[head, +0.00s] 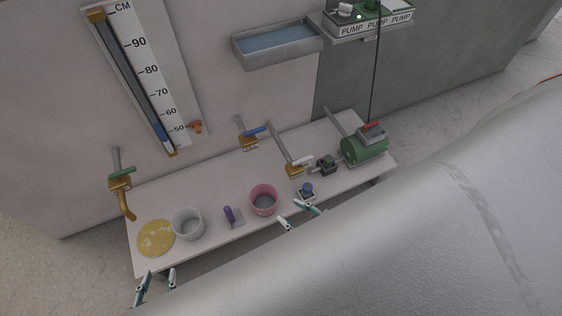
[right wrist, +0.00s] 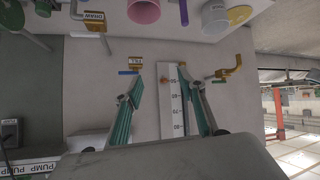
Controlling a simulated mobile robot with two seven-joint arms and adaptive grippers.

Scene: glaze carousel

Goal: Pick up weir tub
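Two tubs stand upright on the bench, and I cannot tell which is called the weir tub. The pink tub (head: 264,190) is near the bench's middle, and it shows at the top of the right wrist view (right wrist: 143,12). The pale grey tub (head: 188,237) is further left, also in the right wrist view (right wrist: 215,19). My right gripper (head: 289,212) is open and empty, just right of the pink tub and apart from it in the head view. My left gripper (head: 160,272) is open and empty off the bench's front left edge.
A yellow disc (head: 156,239), a purple-handled tool (head: 230,214) and a small blue-topped item (head: 307,190) sit near the tubs. Taps (head: 122,185) line the wall. A green pump (head: 363,147) occupies the right end. A trough (head: 277,43) hangs above.

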